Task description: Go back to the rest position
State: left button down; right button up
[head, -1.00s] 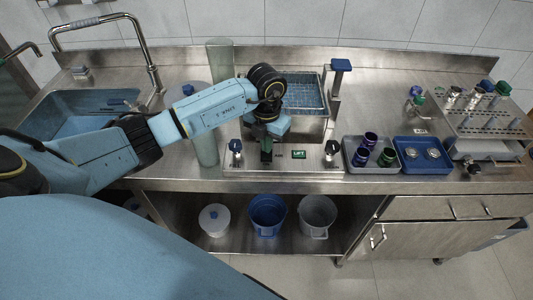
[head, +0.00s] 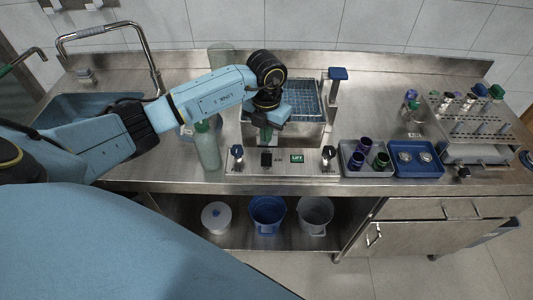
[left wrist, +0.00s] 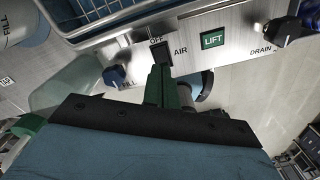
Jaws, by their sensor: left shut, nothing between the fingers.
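My left gripper (head: 266,136) is in the head view, above the front edge of the steel washer panel (head: 282,169). Its green fingers are together and hold nothing. In the left wrist view the shut fingers (left wrist: 160,86) point toward the panel, just below the black AIR switch (left wrist: 160,52). The green LIFT button (left wrist: 213,40) is to their right, and it also shows in the head view (head: 297,158). The FILL knob (left wrist: 115,76) is at left and the DRAIN knob (left wrist: 282,28) at right. My right gripper is not in view.
A blue wire basket (head: 296,98) sits in the bath behind the panel. A pale green bottle (head: 207,146) stands close beside my left arm. A grey tray (head: 352,170) with cups and a blue tray (head: 418,172) stand to the right. Buckets (head: 268,214) are on the shelf below.

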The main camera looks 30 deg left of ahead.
pick_arm(q)
jog(key=shift+r, duration=0.25)
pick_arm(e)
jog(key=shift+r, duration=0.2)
